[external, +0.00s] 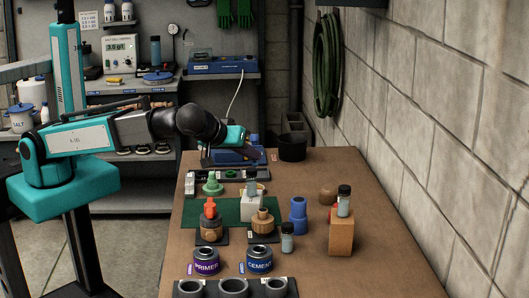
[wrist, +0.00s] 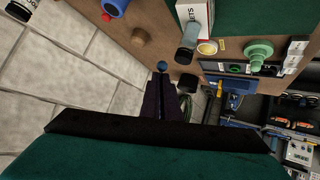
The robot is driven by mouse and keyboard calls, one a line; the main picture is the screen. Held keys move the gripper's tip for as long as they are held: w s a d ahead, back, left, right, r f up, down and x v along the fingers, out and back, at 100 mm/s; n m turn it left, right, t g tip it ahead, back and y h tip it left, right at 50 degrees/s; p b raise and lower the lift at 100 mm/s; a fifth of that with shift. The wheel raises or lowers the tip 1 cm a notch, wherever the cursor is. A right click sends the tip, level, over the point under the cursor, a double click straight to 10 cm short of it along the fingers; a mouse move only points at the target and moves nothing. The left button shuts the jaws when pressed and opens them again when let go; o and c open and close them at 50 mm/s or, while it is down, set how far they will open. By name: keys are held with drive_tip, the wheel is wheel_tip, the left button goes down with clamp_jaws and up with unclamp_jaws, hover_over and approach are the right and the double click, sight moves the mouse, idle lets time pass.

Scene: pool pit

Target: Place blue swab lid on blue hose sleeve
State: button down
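The blue hose sleeve (external: 298,217) stands upright on the right half of the workbench. Part of it shows at the top left of the wrist view (wrist: 115,5). My gripper (external: 254,154) is above the far end of the bench, well away from the sleeve. In the wrist view its dark fingers (wrist: 165,84) are close together. A small round blue piece, which looks like the blue swab lid (wrist: 162,66), sits at their tips and appears held. The fingers hide most of it.
A black pot (external: 292,147) and blue tool (external: 237,157) are at the bench's far end. A wooden block with a vial (external: 341,232) stands right of the sleeve, and a small jar (external: 287,240) in front. The block wall (external: 440,110) borders the right side.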

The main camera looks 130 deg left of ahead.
drive_tip(key=s+d+r+g+y+b, duration=0.1)
drive_tip(key=d+r+g+y+b, duration=0.2)
drive_tip(key=r, duration=0.5)
wheel_tip(320, 180, down, 11)
drive_tip(key=p, duration=0.1)
drive_tip(key=shift+d+r, duration=0.2)
drive_tip(key=shift+d, duration=0.15)
drive_tip(key=shift+s, duration=0.1)
drive_tip(key=p, duration=0.5)
hover_over(296, 202)
drive_tip(key=shift+s+d+f, duration=0.15)
drive_tip(key=shift+s+f, duration=0.25)
drive_tip(key=shift+f, duration=0.3)
drive_tip(key=shift+w, duration=0.1)
drive_tip(key=shift+w+a, duration=0.2)
drive_tip(key=shift+w, duration=0.25)
drive_tip(key=shift+s+f+p, duration=0.15)
drive_tip(key=shift+f+p, duration=0.25)
drive_tip(key=shift+f, duration=1.4)
